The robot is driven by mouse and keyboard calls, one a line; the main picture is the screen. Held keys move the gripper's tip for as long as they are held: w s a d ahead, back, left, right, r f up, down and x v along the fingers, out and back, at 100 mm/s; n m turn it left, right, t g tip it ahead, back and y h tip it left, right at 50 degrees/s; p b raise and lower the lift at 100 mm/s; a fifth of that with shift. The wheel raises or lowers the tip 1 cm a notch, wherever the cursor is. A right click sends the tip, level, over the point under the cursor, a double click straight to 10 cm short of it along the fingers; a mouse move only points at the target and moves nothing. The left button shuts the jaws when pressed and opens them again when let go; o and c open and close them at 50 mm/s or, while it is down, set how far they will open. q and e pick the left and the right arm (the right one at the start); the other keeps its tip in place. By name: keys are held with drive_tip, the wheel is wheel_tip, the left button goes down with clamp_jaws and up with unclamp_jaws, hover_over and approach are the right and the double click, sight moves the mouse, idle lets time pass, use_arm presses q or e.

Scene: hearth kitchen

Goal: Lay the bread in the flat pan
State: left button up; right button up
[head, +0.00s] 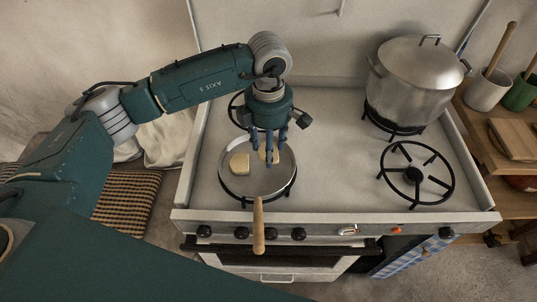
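The flat pan (236,184) sits on the front left burner, its wooden handle (258,228) pointing toward the front. One pale piece of bread (239,163) lies in the pan, left of the middle. A second pale piece of bread (262,154) shows partly behind my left gripper's fingers. My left gripper (270,160) points down over the pan, its fingertips at this second piece. I cannot tell whether the fingers grip it or only stand in front of it, or whether it touches the pan. My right gripper is not in view.
A large lidded pot (415,85) stands on the back right burner. The front right burner (414,176) is empty. A wooden shelf at the right holds a white crock (486,92), a green crock (521,95) and boards (512,139). A striped woven mat (128,200) lies left of the stove.

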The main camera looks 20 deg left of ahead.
use_arm(q)
drive_tip(key=shift+f, duration=0.55)
wheel_tip(320, 180, down, 3)
drive_tip(key=shift+f+p, duration=0.2)
drive_tip(key=shift+p, duration=0.3)
drive_tip(key=shift+f, duration=0.3)
drive_tip(key=o, duration=0.8)
drive_tip(key=shift+o, duration=0.2)
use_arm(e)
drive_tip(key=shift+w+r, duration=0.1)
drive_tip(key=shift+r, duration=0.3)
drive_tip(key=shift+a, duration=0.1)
